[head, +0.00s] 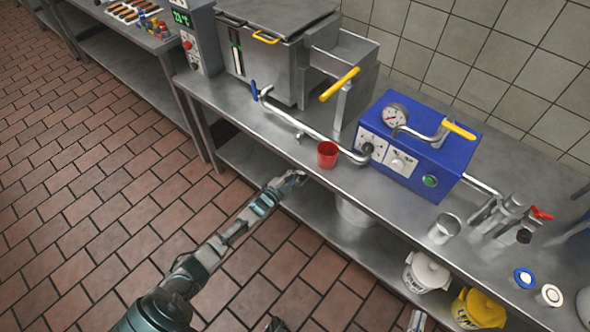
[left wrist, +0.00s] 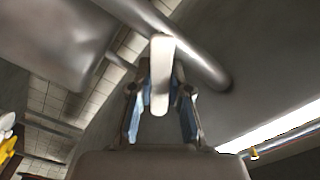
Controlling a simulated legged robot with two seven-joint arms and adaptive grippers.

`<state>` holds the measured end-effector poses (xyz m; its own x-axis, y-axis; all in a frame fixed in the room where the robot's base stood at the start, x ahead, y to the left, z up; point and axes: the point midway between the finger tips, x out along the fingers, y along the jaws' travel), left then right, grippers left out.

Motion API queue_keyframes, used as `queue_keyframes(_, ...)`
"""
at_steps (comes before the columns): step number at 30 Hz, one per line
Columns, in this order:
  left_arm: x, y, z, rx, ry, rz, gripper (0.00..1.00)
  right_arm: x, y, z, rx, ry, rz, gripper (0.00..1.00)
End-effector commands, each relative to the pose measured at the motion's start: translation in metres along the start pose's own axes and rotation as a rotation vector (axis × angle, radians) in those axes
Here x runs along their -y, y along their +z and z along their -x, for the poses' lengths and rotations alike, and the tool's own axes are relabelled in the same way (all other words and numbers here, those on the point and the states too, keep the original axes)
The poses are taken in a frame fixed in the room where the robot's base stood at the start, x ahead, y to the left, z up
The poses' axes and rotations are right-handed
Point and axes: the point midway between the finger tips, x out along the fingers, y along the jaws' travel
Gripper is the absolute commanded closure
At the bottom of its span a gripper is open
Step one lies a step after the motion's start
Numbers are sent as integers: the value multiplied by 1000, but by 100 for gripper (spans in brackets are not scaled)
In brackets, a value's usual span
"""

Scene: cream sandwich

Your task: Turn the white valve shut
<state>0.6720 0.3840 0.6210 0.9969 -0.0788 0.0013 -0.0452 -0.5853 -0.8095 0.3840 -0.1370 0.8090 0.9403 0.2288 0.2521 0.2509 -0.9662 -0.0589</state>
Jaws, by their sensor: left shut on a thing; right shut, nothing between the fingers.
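The white valve handle (left wrist: 161,50) is a pale bar with rounded ends in the left wrist view. My left gripper (left wrist: 160,88) is shut on it, with a blue-sided finger on each side of the bar. A grey pipe (left wrist: 190,50) runs behind the handle. In the head view, my left arm comes in from the lower left, and its gripper (head: 296,178) is at the counter's front edge. I cannot make out the white valve there. My right gripper (head: 417,320) is shut and empty at the bottom edge, partly cut off.
The steel counter (head: 225,97) carries a red cup (head: 327,154), a blue machine (head: 420,150) with a yellow lever, and a metal cup (head: 444,228). A white bucket (head: 425,271) and a yellow bucket (head: 480,308) stand on the lower shelf.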

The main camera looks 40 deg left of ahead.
Motion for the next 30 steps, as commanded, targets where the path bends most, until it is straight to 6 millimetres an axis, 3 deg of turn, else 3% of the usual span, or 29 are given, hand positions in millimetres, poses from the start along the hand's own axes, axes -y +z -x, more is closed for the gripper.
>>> queue_keyframes(15, -24, 10, 4, 10, 14, -443, 100, 2, -11, 2, -103, -4, -8, 100)
queue_keyframes(30, -29, 13, 4, 9, 16, -632, 100, 4, -28, 5, -222, -7, -15, 100)
